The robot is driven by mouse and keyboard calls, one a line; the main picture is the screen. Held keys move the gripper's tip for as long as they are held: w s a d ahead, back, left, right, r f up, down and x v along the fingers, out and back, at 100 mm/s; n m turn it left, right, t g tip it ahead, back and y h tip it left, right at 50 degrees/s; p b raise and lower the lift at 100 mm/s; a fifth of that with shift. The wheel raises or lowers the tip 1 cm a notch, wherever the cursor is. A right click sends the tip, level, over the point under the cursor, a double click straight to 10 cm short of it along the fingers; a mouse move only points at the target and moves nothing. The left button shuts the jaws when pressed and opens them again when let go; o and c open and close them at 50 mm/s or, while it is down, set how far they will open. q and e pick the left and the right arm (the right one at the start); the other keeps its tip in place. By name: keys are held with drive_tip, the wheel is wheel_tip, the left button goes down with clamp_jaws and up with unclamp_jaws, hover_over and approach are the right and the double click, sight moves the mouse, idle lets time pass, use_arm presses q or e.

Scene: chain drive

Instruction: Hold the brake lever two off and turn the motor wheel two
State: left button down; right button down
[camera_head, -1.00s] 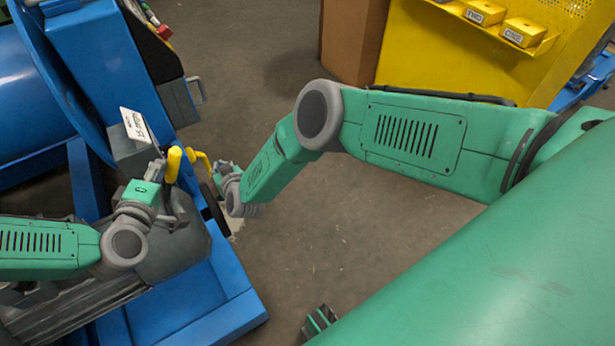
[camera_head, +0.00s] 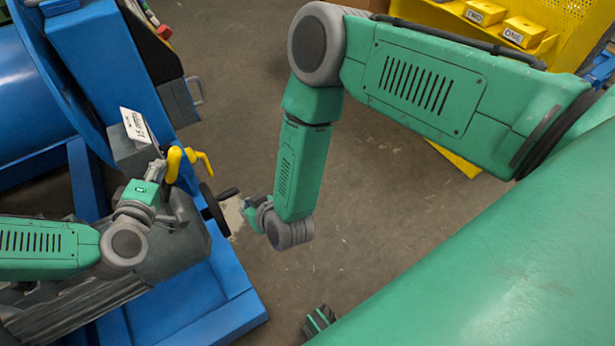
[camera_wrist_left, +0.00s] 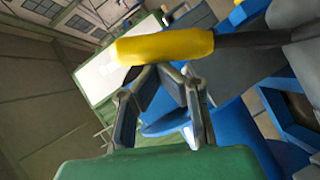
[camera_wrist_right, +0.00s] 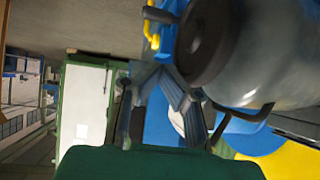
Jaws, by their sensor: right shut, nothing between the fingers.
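The brake lever is a yellow handle (camera_head: 174,164) beside the grey motor housing. It lies across the left wrist view (camera_wrist_left: 165,46), partly covering the fingertips. My left gripper (camera_head: 156,170) is at this lever, its fingers drawn together and seemingly against it; contact is hard to judge. The motor wheel (camera_head: 214,211) is dark, with a black crank handle (camera_head: 229,193) pointing right. In the right wrist view a dark round wheel (camera_wrist_right: 203,45) sits on the grey motor's end. My right gripper (camera_head: 248,205) is shut and empty, right of the wheel and apart from its handle.
A second yellow handle (camera_head: 203,162) stands just right of the lever. The blue machine frame (camera_head: 215,300) surrounds the motor. A white label plate (camera_head: 137,126) stands on a grey box. Yellow boxes marked TWO (camera_head: 485,13) and ONE (camera_head: 522,32) sit on a yellow shelf.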

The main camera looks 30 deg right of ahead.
drive_tip(key=s+d+g, duration=0.2)
drive_tip(key=s+d, duration=0.2)
drive_tip(key=s, duration=0.3)
drive_tip(key=s+d+g, duration=0.3)
drive_tip(key=s+d, duration=0.1)
drive_tip(key=s, duration=0.4)
drive_tip(key=shift+s+f+g, duration=0.2)
drive_tip(key=shift+f+g, duration=0.1)
drive_tip(key=shift+f, duration=0.05)
drive_tip(key=shift+w, duration=0.1)
drive_tip(key=w+a+m+t, duration=0.1)
drive_tip(key=w+a+t, duration=0.1)
drive_tip(key=w, duration=1)
drive_tip(key=w+a+m+t+h, duration=0.1)
drive_tip(key=w+a+m+t, duration=0.1)
drive_tip(key=w, duration=1.1)
drive_tip(key=shift+a+t, duration=0.5)
drive_tip(key=shift+a, duration=0.35)
hover_over(236, 188)
drive_tip(key=w, duration=0.2)
wheel_tip(236, 188, down, 6)
drive_tip(key=shift+s+f, duration=0.3)
drive_tip(key=shift+f, duration=0.35)
drive_tip(key=shift+s+f, duration=0.3)
drive_tip(key=shift+f, duration=0.4)
drive_tip(key=shift+s+f, duration=0.3)
drive_tip(key=shift+f, duration=0.35)
